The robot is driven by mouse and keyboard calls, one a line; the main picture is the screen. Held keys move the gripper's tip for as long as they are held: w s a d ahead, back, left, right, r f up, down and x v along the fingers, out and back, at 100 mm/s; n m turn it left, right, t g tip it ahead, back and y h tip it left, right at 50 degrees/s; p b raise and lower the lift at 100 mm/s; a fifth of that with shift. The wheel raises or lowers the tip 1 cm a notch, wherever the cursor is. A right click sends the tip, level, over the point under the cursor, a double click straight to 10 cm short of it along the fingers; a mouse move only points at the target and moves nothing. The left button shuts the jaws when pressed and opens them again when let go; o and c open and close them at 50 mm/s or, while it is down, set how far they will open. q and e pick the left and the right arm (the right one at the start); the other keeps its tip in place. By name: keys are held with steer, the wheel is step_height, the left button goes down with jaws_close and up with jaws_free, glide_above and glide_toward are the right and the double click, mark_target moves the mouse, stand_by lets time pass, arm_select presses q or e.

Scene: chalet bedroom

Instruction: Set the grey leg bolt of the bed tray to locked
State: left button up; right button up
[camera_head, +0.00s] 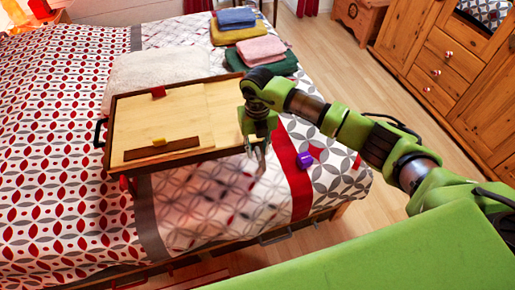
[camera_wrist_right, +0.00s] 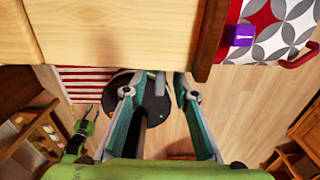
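The bed tray (camera_head: 185,105), pale wood with dark edges, lies on the bed. It bears a red piece (camera_head: 158,92) and a yellow piece (camera_head: 160,141), and another red piece (camera_head: 124,183) shows below its front left corner. I cannot make out the grey leg bolt; my right gripper covers the tray's right front corner in the head view. My right gripper (camera_head: 258,158) points down there. My left gripper (camera_wrist_right: 86,117) shows small there.
A purple block (camera_head: 304,160) lies on the patterned bed cover (camera_head: 200,205) right of the tray. Folded towels (camera_head: 262,50) are stacked behind. A wooden dresser (camera_head: 445,60) stands at the right, with free floor (camera_head: 345,75) between it and the bed.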

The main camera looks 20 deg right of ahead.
mark_target(257, 149)
step_height(257, 149, up, 12)
steer(key=shift+f, duration=0.2)
stand_by(0.5)
